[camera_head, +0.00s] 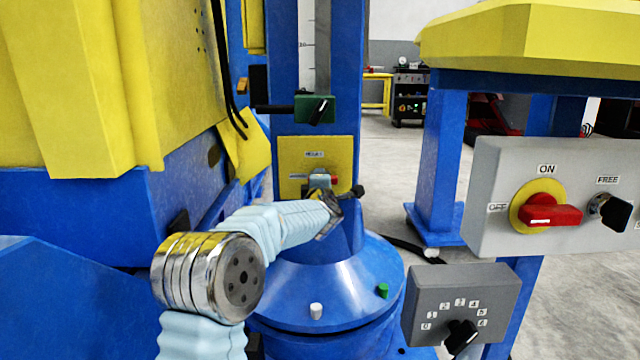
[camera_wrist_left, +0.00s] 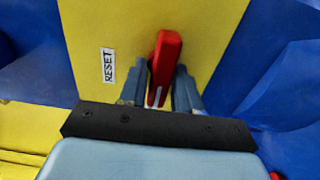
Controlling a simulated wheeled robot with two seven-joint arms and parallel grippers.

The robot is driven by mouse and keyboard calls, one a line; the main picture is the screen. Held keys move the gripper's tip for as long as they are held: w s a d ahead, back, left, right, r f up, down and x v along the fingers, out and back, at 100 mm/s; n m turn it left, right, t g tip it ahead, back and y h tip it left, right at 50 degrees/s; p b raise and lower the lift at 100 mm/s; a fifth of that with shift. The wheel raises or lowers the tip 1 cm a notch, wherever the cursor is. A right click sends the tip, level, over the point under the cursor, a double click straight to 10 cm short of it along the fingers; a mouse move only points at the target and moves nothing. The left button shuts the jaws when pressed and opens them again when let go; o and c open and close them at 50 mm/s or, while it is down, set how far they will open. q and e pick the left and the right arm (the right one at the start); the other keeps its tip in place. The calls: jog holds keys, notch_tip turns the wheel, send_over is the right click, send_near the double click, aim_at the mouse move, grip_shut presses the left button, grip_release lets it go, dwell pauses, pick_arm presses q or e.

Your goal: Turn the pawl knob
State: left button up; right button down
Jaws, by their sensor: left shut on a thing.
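A red knob (camera_wrist_left: 163,66) stands on a yellow plate (camera_wrist_left: 90,35) in the left wrist view, beside a label reading RESET. The knob is upright, leaning slightly right at its top, with a white mark near its lower end. My left gripper (camera_wrist_left: 160,84) is shut on it, one finger on each side. In the head view my left gripper (camera_head: 322,193) reaches the yellow plate (camera_head: 289,178) on the blue column; only a bit of the red knob (camera_head: 334,179) shows there. The plate's upper label is too small to read surely. My right gripper is not in view.
A green block (camera_head: 304,108) with a black handle sits above the plate. At right are a grey panel (camera_head: 486,240) with a red ON/OFF switch (camera_head: 553,215) and a black FREE knob (camera_head: 610,212), and a numbered dial box (camera_head: 420,300). A yellow-blue machine body (camera_head: 100,200) stands close at left.

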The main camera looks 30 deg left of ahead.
pick_arm(q)
jog(key=o, duration=0.8)
jog(key=shift+o, duration=0.2)
jog(key=v, duration=1.3)
jog(key=shift+s+d, duration=0.25)
jog(key=shift+s, duration=0.05)
jog(key=shift+f, duration=0.1)
